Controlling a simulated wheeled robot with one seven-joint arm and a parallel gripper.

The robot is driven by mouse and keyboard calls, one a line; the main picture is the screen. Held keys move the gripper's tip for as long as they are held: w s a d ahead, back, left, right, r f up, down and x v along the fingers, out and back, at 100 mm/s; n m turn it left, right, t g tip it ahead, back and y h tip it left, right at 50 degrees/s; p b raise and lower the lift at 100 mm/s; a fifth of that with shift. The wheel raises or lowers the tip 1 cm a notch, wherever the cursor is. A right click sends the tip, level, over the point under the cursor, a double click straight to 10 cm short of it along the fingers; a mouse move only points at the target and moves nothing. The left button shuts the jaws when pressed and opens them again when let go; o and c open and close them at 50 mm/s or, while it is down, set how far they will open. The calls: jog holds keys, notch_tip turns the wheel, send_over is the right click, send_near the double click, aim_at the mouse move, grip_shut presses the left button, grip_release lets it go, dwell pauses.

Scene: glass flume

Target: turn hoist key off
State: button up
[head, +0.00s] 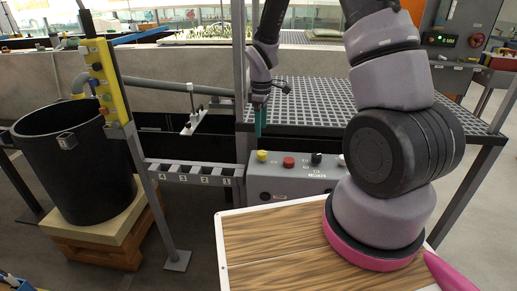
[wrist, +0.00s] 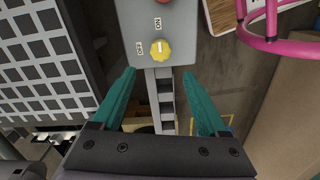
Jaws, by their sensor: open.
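A grey control box (head: 290,186) stands behind the wooden-topped table. At its left end is a yellow knob (head: 262,156), which I take for the hoist key. In the wrist view the yellow knob (wrist: 160,49) has an OFF label to its left and an ON label above it. A pale mark on the knob seems to run up and down, in line with ON. My gripper (head: 259,122) is above the knob, with its teal fingers pointing down. In the wrist view my gripper (wrist: 159,73) is open and empty, its fingertips apart from the knob.
A red button (head: 289,162) and a black one (head: 316,159) sit right of the knob. A grating platform (head: 310,98) lies behind the box, with a grey post (head: 239,70) close by my gripper. A numbered rack (head: 190,173) extends left towards a black barrel (head: 75,165).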

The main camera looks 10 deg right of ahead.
aim_at(261, 152)
notch_tip(261, 152, down, 10)
jog(key=shift+r, duration=0.1)
dwell(0.4)
grip_shut()
